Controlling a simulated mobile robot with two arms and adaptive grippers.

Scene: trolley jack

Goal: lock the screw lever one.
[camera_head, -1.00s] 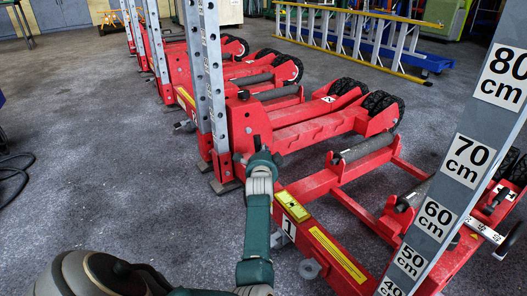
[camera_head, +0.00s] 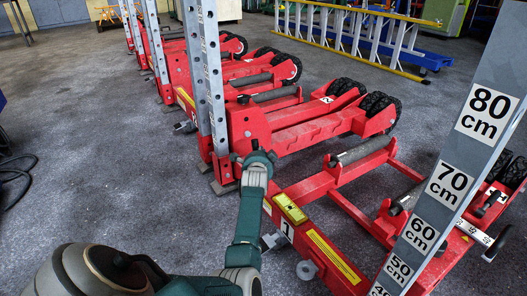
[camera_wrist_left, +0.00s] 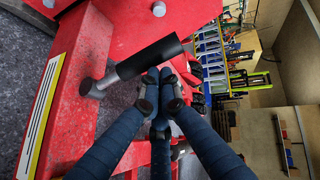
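The red jack marked 1 (camera_head: 287,228) lies in front of me in the head view, with a yellow-edged label along its beam. In the left wrist view a lever with a black grip (camera_wrist_left: 148,58) and a grey metal end (camera_wrist_left: 93,87) lies close over the red jack body. My left gripper (camera_head: 256,158) is above the jack in the head view. In the wrist view its fingers (camera_wrist_left: 159,93) come close together just below the black grip, with no clear hold on it. Whether the fingers are fully shut is unclear. My right gripper is out of view.
A grey post with height marks (camera_head: 452,180) leans across the right side. Another red jack marked 2 (camera_head: 310,130) and more red jacks stand behind. A yellow ladder (camera_head: 345,40) is at the back. The grey floor (camera_head: 90,110) at left is mostly clear.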

